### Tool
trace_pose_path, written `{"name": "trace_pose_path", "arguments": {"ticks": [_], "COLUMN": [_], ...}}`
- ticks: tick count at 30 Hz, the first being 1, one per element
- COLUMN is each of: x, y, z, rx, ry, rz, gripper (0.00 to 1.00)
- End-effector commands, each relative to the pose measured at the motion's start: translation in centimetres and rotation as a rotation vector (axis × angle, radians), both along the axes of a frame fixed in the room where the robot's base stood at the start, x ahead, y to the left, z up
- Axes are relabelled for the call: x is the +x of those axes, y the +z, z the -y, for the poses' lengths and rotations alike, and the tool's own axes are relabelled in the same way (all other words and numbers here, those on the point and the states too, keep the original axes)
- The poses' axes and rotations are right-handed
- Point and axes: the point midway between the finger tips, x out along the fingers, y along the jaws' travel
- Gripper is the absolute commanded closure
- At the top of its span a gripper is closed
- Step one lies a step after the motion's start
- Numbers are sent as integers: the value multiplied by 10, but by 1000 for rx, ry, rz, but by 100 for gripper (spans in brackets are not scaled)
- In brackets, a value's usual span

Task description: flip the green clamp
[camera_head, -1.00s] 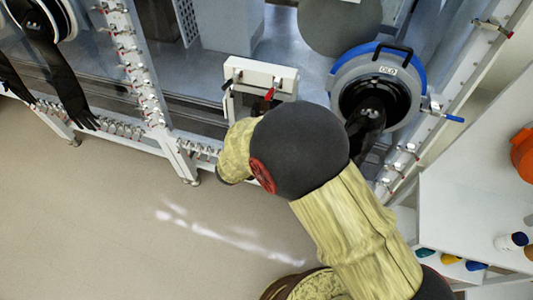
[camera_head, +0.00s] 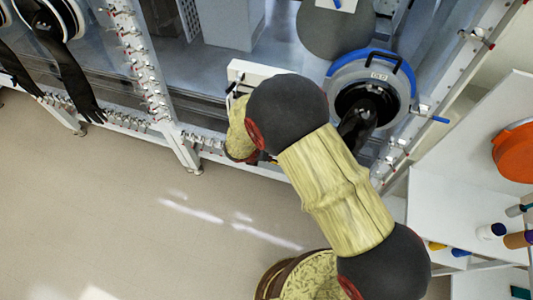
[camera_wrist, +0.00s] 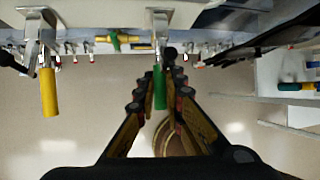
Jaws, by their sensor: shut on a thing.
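The green clamp (camera_wrist: 160,88) shows in the wrist view, its green handle hanging down from a metal bracket at the top middle. My gripper (camera_wrist: 163,78) has its two fingers closed in on either side of this handle, with the handle between their tips. The exact contact is hard to see. In the head view, my own arm hides the gripper and the green clamp, in front of the white panel (camera_head: 237,70) on the glovebox front.
A yellow-handled clamp (camera_wrist: 48,92) hangs to the left in the wrist view. A yellow-green valve (camera_wrist: 115,40) sits between the two. In the head view, a round glove port (camera_head: 372,90) with a black glove is close right of my arm. Shelves stand at right; floor at left is clear.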

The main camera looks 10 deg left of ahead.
Motion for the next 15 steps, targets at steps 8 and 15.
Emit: {"name": "trace_pose_path", "arguments": {"ticks": [8, 15], "x": [2, 1], "y": [2, 2], "z": [-2, -1], "rx": [2, 2], "ry": [2, 1], "rz": [4, 3], "gripper": [87, 74]}}
